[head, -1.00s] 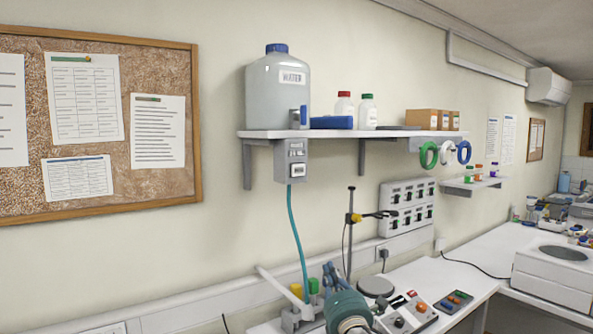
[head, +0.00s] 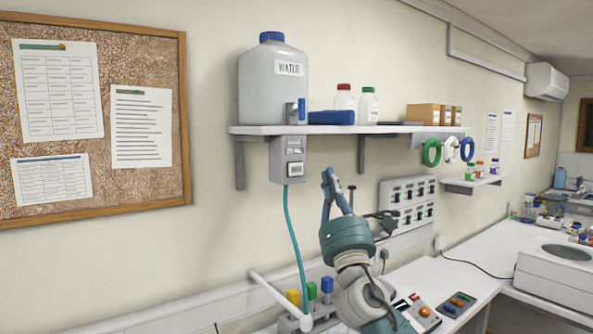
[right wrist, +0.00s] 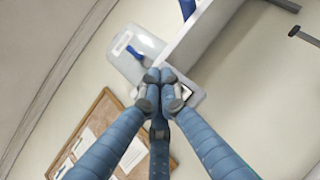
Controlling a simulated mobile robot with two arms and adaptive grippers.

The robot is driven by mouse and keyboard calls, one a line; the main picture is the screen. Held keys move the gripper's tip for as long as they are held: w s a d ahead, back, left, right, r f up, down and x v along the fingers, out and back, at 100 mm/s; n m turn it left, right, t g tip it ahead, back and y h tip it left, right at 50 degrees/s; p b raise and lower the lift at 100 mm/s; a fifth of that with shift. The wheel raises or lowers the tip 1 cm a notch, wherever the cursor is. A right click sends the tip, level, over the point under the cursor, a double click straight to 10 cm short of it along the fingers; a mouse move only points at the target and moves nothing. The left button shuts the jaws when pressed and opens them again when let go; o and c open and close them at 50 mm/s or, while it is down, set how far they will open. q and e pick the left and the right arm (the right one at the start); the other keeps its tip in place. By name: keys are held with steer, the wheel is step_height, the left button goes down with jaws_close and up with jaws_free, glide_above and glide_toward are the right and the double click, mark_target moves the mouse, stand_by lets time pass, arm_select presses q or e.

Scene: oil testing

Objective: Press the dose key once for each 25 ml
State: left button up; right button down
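The grey dosing box (head: 288,160) hangs under the shelf, with a small pale panel and a white label or display on its front. A teal hose (head: 295,235) runs down from it. The water jug (head: 270,85) with a blue cap stands on the shelf above. My right gripper (head: 328,175) is raised, fingers up, to the right of the box in the head view. In the right wrist view its fingertips (right wrist: 160,76) are together and empty, partly covering the dosing box (right wrist: 187,93); contact does not show there. My left gripper is not in view.
The shelf (head: 395,129) also holds white bottles, a blue case and brown boxes. Coloured tape rings hang at its right. A grey switch panel (head: 407,203) is behind my right arm. Yellow, green and blue-topped items stand on the bench below.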

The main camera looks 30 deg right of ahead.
steer(key=w, duration=0.1)
steer(key=b, duration=0.3)
glide_toward(301, 163)
step_height(301, 163, up, 4)
steer(key=w+d, duration=0.2)
steer(key=shift+w+a, duration=0.1)
steer(key=shift+w, duration=0.4)
steer(key=shift+w, duration=0.1)
stand_by(0.8)
steer(key=shift+w+b, duration=0.3)
steer(key=shift+b, duration=0.05)
steer(key=shift+w+b, duration=0.4)
steer(key=shift+w, duration=0.05)
stand_by(0.6)
steer(key=shift+s, duration=0.2)
steer(key=shift+s+p, duration=0.55)
steer(key=shift+s, duration=0.15)
